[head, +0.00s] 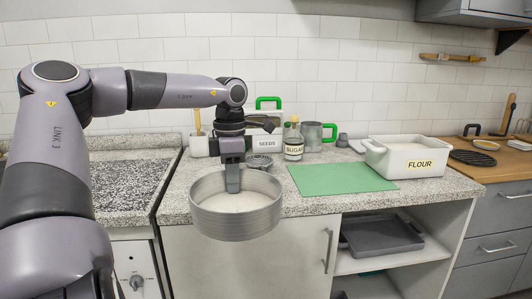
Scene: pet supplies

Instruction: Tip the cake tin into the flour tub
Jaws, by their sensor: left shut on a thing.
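The cake tin (236,222) is a round grey metal pan with pale powdery contents. My left gripper (232,186) is shut on its far rim. The tin is upright, in front of the counter's front edge. The flour tub (405,160) is a white rectangular container labelled FLOUR, standing on the counter to the right, with pale contents showing at its open top. The tin and the tub are well apart. My right gripper is not in view.
A green mat (342,178) lies between tin and tub. Behind it stand a SUGAR bottle (293,143), a metal mug (312,137) with a green handle and a SEEDS box (266,128). Below is an open shelf with a grey tray (381,237).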

